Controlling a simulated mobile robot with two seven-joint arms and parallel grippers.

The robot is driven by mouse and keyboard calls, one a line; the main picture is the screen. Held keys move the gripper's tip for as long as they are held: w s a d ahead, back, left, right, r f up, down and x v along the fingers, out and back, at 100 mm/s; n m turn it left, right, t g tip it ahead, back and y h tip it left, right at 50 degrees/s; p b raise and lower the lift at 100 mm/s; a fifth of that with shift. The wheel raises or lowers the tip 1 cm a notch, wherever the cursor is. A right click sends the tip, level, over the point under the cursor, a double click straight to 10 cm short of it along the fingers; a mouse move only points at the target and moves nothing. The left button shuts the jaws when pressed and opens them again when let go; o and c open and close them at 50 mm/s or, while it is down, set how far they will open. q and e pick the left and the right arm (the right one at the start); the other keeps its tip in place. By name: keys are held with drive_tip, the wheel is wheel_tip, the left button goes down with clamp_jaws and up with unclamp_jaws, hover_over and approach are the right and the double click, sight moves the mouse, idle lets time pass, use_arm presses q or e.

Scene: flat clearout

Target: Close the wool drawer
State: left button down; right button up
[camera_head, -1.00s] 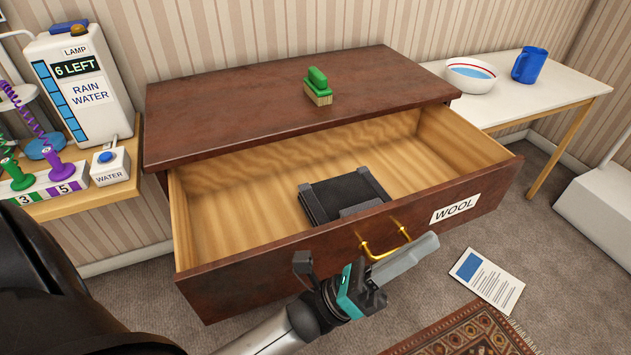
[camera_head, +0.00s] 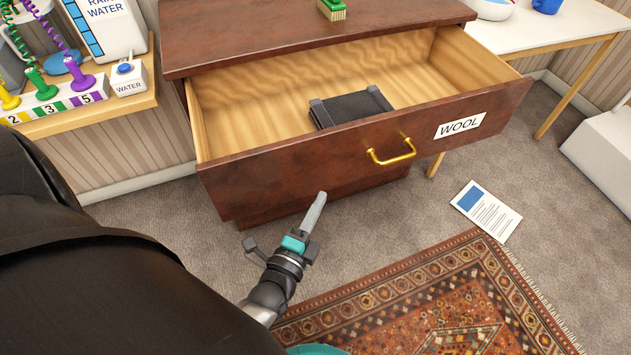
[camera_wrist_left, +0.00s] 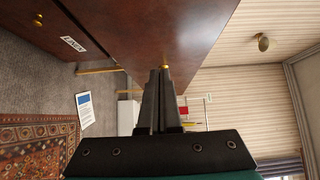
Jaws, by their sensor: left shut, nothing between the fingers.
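The wool drawer (camera_head: 300,165) stands pulled well out of the brown dresser (camera_head: 300,40). Its dark front carries a white WOOL label (camera_head: 460,125) and a brass handle (camera_head: 390,152). My left gripper (camera_head: 316,205) is shut and empty, in front of and below the drawer front in the head view, apart from the handle. In the left wrist view its fingers (camera_wrist_left: 160,85) are together beside a large brown wooden surface (camera_wrist_left: 165,25). My right gripper is not in view.
A green brush (camera_head: 332,10) sits on the dresser top. A shelf with a water dispenser and coloured pegs (camera_head: 45,100) is at left, a white table (camera_head: 540,35) at right. A paper sheet (camera_head: 486,210) and a patterned rug (camera_head: 430,300) lie on the grey floor.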

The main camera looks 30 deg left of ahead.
sight(323, 167)
use_arm(q)
drive_tip(key=shift+w+a+b, duration=0.3)
drive_tip(key=shift+w+a, duration=0.3)
drive_tip(key=shift+w, duration=0.2)
drive_tip(key=shift+w+a+b, duration=0.25)
drive_tip(key=shift+w+a, duration=0.3)
drive_tip(key=shift+w, duration=0.3)
drive_tip(key=shift+w+a+b, duration=0.3)
drive_tip(key=shift+w+a, duration=0.3)
drive_tip(key=shift+w, duration=0.2)
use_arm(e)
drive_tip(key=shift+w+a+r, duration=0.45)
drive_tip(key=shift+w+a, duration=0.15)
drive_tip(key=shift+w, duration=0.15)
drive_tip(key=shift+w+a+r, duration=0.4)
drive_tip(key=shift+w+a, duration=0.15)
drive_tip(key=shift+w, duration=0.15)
